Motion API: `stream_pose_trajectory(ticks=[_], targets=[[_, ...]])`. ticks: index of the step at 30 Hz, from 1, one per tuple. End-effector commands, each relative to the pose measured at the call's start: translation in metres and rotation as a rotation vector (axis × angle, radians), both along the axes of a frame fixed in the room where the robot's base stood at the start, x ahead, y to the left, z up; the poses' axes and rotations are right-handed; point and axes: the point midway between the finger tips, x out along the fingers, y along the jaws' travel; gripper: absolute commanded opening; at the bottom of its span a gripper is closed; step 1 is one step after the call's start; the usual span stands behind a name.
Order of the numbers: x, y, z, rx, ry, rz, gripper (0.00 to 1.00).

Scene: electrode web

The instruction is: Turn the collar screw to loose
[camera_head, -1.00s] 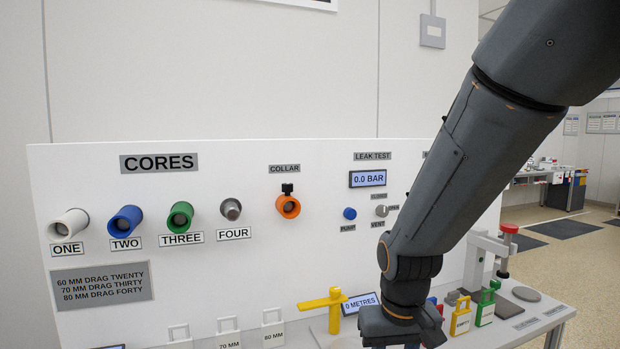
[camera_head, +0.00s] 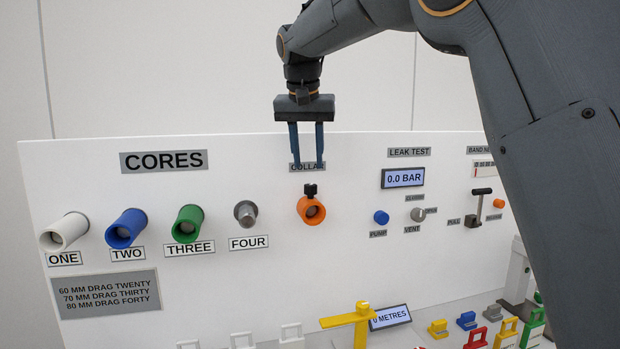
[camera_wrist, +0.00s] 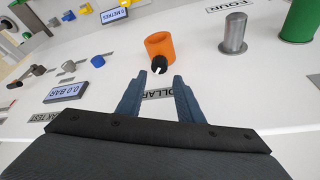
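The collar is an orange ring (camera_head: 311,211) on the white panel, below the COLLAR label. Its black screw (camera_head: 310,190) stands on top of the ring. In the wrist view the orange collar (camera_wrist: 160,46) and the black screw with a white mark (camera_wrist: 159,65) lie just beyond the fingertips. My gripper (camera_head: 307,166) points down above the screw, in front of the COLLAR label and partly covering it. Its two blue-grey fingers are apart with nothing between them. In the wrist view the gripper (camera_wrist: 163,80) is open, and the screw appears roughly in line with the gap.
The FOUR metal peg (camera_head: 246,213) and the green THREE tube (camera_head: 188,223) stick out left of the collar. The leak test display (camera_head: 403,178), blue pump button (camera_head: 381,217) and vent knob (camera_head: 418,214) are to the right. A yellow T-shaped piece (camera_head: 358,322) stands below.

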Motion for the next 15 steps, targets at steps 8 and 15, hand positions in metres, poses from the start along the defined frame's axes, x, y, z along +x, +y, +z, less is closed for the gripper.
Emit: stream_pose_trajectory(ticks=[8,15], targets=[[0.015,-0.003,-0.038,-0.002,0.004,0.0,0.33],[0.024,-0.004,-0.062,-0.001,0.002,0.001,0.33]])
